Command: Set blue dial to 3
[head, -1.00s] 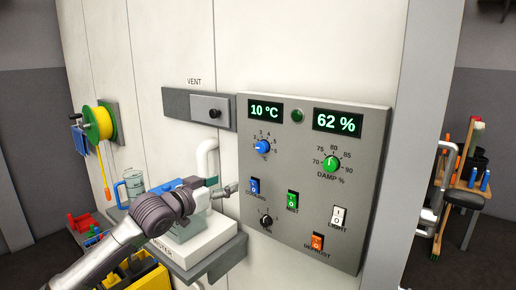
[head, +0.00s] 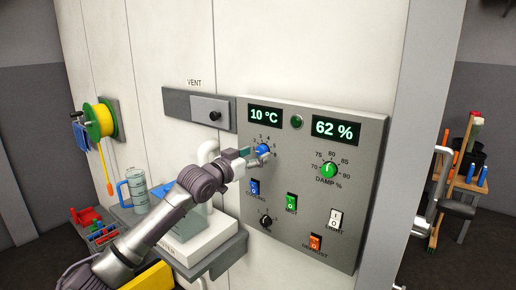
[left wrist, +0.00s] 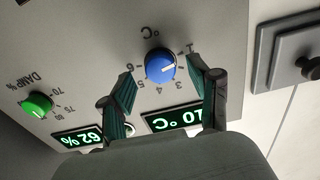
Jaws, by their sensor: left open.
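The blue dial (head: 263,149) is a round knob on the grey control panel (head: 340,112), under the 10 °C display (head: 265,114). It also shows in the left wrist view (left wrist: 158,64), upside down, with numbers around it. A pale pointer mark shows on its right side there; I cannot read the exact number it points at. My left gripper (head: 250,156) is at the dial, coming from the left. In the left wrist view its fingers (left wrist: 161,75) are open, one on each side of the dial, with gaps visible. My right gripper is not in view.
A green dial (head: 329,170) sits to the right under the 62 % display (head: 335,130). A blue switch (head: 254,187), a green switch (head: 291,203) and a black knob (head: 265,220) are below. A vent slider (head: 211,110) is at the upper left.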

